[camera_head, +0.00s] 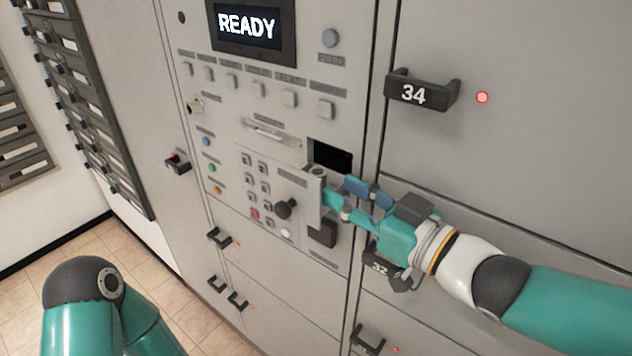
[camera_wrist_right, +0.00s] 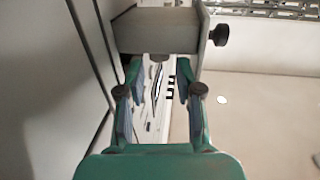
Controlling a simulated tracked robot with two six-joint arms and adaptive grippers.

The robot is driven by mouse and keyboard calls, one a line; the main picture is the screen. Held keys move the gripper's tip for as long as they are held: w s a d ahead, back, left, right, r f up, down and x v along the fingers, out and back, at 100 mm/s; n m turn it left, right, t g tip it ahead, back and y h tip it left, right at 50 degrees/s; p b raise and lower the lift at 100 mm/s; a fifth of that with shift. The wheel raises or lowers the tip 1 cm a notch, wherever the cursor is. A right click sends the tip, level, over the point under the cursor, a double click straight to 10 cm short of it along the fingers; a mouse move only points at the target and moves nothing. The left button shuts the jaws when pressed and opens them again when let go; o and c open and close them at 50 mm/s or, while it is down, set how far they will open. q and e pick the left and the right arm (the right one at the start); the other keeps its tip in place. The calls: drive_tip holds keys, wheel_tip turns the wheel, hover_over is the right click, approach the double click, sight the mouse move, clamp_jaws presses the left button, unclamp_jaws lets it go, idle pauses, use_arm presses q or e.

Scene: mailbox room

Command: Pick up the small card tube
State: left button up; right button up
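I cannot make out the small card tube for certain in either view. A small round grey shape (camera_head: 318,171) sits at the top of a grey box-like part (camera_head: 314,203) that stands out from the machine's panel; I cannot tell what it is. My right gripper (camera_head: 348,197) is at the right side of this part, below a dark opening (camera_head: 330,155). In the wrist view its two fingers (camera_wrist_right: 159,72) are apart, with a visible gap between them. The grey part (camera_wrist_right: 155,32) lies just beyond the fingertips. Of my left arm only links show; its gripper is out of view.
A black knob (camera_head: 286,208) is on the grey part's left side; it also shows in the wrist view (camera_wrist_right: 219,35). A keypad (camera_head: 256,182) is to the left. Locker door 34 has a protruding black handle (camera_head: 420,93). Mailboxes (camera_head: 85,95) line the left wall.

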sight(325, 177)
drive_tip(key=x, duration=0.2)
drive_tip(key=p+x, duration=0.1)
drive_tip(key=x, duration=0.1)
drive_tip(key=shift+w+r, duration=0.15)
drive_tip(key=shift+r, duration=0.1)
drive_tip(key=shift+w+a+f+p, duration=0.1)
drive_tip(key=shift+w+a+p, duration=0.2)
drive_tip(key=shift+w+a, duration=0.1)
drive_tip(key=c, duration=0.4)
